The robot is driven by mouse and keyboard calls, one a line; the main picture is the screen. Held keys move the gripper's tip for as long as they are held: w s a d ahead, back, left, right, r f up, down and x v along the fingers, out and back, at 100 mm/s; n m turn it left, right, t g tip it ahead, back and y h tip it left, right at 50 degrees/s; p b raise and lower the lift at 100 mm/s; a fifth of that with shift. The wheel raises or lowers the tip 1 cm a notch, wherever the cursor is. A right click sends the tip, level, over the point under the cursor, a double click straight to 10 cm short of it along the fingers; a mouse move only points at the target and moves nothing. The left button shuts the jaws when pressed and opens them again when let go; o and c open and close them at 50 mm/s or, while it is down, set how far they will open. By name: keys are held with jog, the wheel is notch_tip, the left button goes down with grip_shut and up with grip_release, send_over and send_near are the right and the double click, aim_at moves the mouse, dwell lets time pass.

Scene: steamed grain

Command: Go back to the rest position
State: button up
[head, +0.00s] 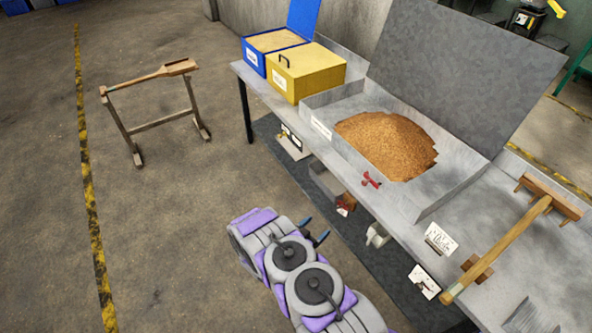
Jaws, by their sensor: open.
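My purple and grey arm reaches up from the bottom of the head view. My gripper (315,231) shows two dark blue fingers spread apart, with nothing between them. It is over the floor beside the front edge of the metal table (468,280), apart from it. A heap of brown grain (386,142) lies in the tray section of the table, under a raised grey lid (465,68).
A blue open box (256,60) and a shut yellow box (306,70) stand at the table's far end. A wooden rake (508,238) lies at right. A wooden stand (158,122) holds a wooden tool.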

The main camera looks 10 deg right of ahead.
jog(key=w+a+r+n+y, duration=0.2)
jog(key=w+a+r+y, duration=0.6)
jog(key=w+a+r, duration=0.3)
jog(key=s+a+r+n+g+y, duration=0.1)
jog(key=s+a+r+n+y, duration=0.2)
jog(key=r, duration=0.6)
jog(key=s+a+r+g+y, duration=0.25)
jog(key=s+r, duration=0.25)
jog(key=r, duration=0.3)
jog(key=s+d+r+n+g+y, duration=0.1)
jog(key=s+r+n+g, duration=0.1)
jog(key=s+r, duration=0.6)
jog(key=s+d+r+n+g+y, duration=0.15)
jog(key=s+r, duration=0.25)
jog(key=s, duration=0.7)
jog(key=s+d+r+g+h, duration=0.1)
jog(key=s+d, duration=0.1)
jog(key=s, duration=0.6)
jog(key=s+d+r+n+g+h, duration=0.1)
jog(key=s+d+r, duration=0.1)
jog(key=s, duration=0.6)
jog(key=s+d+r+n+g+h, duration=0.1)
jog(key=s+d+r+g, duration=0.1)
jog(key=s, duration=0.6)
jog(key=shift+d, duration=0.8)
jog(key=shift+f, duration=0.1)
